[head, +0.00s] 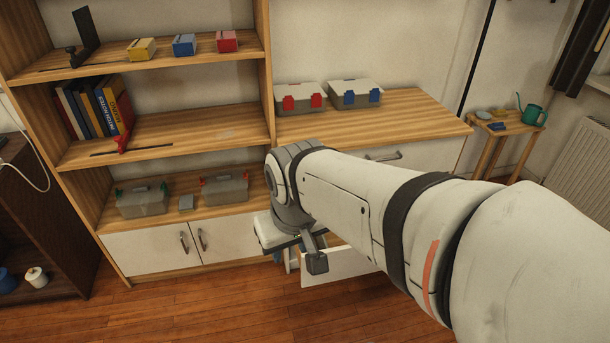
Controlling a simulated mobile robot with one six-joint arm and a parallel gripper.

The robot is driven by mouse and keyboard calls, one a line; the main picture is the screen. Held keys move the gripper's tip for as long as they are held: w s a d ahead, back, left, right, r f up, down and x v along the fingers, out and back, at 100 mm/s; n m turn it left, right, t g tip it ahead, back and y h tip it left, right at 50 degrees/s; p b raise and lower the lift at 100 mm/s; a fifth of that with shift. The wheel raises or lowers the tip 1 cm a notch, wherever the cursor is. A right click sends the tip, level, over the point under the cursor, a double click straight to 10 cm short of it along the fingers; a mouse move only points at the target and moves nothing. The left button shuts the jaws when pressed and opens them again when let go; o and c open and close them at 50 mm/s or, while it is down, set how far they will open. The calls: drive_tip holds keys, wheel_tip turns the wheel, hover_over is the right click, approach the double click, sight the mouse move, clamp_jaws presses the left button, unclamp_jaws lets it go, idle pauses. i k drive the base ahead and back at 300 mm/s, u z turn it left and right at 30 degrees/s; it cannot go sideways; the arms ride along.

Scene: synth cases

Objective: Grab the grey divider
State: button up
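No other piece is clearly a grey divider. My gripper (317,263) points down at the end of my arm, over or in front of a partly open white drawer (345,266) below the wooden counter. One dark finger end shows; the rest is hidden by my wrist, so its opening and anything in it cannot be made out. Most of the drawer's inside is hidden by my arm.
Two latched boxes (300,97) stand on the counter (420,110). Wooden floor (200,305) is free at front left.

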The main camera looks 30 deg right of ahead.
sight(322, 239)
drive_tip(key=z, duration=0.4)
drive_tip(key=i, duration=1)
drive_tip(key=z, duration=0.05)
